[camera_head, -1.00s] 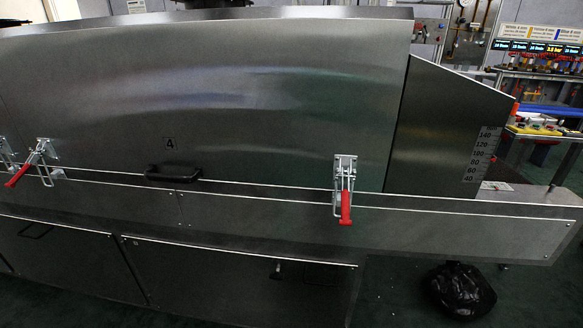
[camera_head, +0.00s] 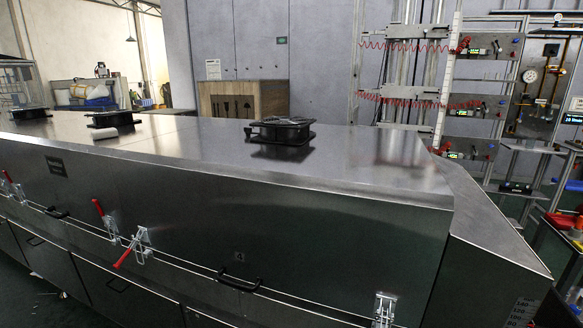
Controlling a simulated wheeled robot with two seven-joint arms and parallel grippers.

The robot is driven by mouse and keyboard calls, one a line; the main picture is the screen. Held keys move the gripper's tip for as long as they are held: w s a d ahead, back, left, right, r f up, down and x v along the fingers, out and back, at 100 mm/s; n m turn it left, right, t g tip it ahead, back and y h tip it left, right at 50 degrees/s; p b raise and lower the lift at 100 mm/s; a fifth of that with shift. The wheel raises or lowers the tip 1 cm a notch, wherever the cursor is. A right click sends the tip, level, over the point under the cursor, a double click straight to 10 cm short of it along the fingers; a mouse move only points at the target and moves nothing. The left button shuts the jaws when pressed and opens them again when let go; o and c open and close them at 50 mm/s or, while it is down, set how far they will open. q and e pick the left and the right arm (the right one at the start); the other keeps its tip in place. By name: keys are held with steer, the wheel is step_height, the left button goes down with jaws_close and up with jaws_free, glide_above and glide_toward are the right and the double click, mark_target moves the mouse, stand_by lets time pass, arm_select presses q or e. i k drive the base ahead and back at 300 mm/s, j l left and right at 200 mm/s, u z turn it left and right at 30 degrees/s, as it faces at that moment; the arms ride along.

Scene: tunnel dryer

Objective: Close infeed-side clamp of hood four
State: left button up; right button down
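Hood four (camera_head: 300,235) is the long dark metal cover with a "4" label (camera_head: 238,257) above its black handle (camera_head: 239,281). A clamp (camera_head: 384,308) sits near the hood's right end, at the bottom edge of the picture. Its lower part is cut off, so its red lever does not show. Another clamp (camera_head: 141,240) sits left of the label. Its red lever (camera_head: 123,256) slants down to the left, apparently sticking outward; whether it is latched I cannot tell. I cannot tell which clamp is infeed-side. Neither gripper is in view.
Further left, another clamp (camera_head: 110,224) has its red lever (camera_head: 98,208) tilted up. One more clamp (camera_head: 14,186) is at the far left. Black fans (camera_head: 279,131) stand on the dryer's top. A rack with gauges and red hoses (camera_head: 420,97) stands behind right.

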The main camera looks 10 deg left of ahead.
mark_target(136, 242)
steer(key=l+u, duration=0.1)
steer(key=u, duration=0.35)
steer(key=l+u, duration=0.15)
steer(key=u, duration=0.3)
